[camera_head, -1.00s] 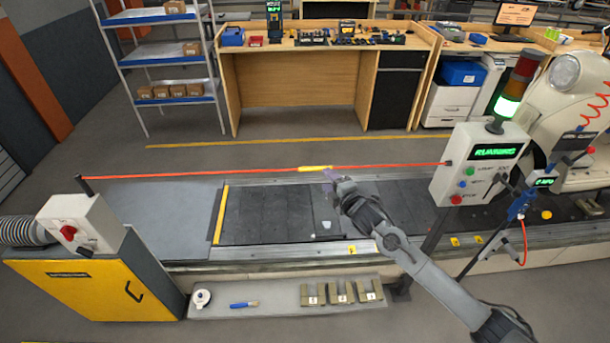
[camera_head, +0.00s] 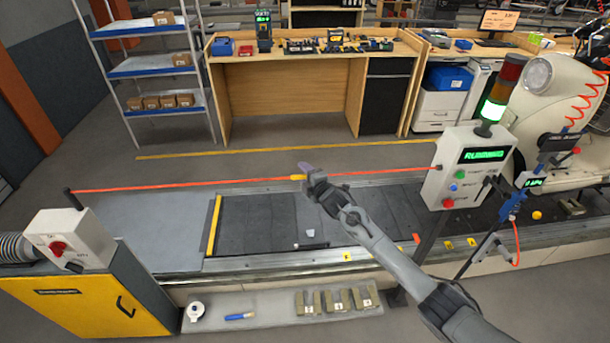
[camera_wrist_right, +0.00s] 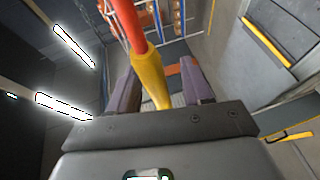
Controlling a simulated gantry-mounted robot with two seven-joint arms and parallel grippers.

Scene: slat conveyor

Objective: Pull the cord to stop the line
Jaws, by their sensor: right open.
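An orange-red cord (camera_head: 200,185) runs nearly level above the conveyor, from a dark post at the left to the grey control box (camera_head: 468,170) at the right. A yellow sleeve (camera_head: 297,177) sits on the cord. My right gripper (camera_head: 306,170) is at this sleeve, its arm coming from the lower right. In the right wrist view the yellow sleeve (camera_wrist_right: 150,78) lies between the two open fingers (camera_wrist_right: 158,88), apparently with gaps at both sides. The box display reads RUNNING and the stack light (camera_head: 493,109) is lit green. My left gripper is not in view.
The slat conveyor (camera_head: 260,222) lies below the cord, with a small pale piece (camera_head: 310,233) on it. A yellow cabinet (camera_head: 85,300) with a switch box stands at the left. A white machine (camera_head: 545,110) stands behind the control box. Floor is clear behind the conveyor.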

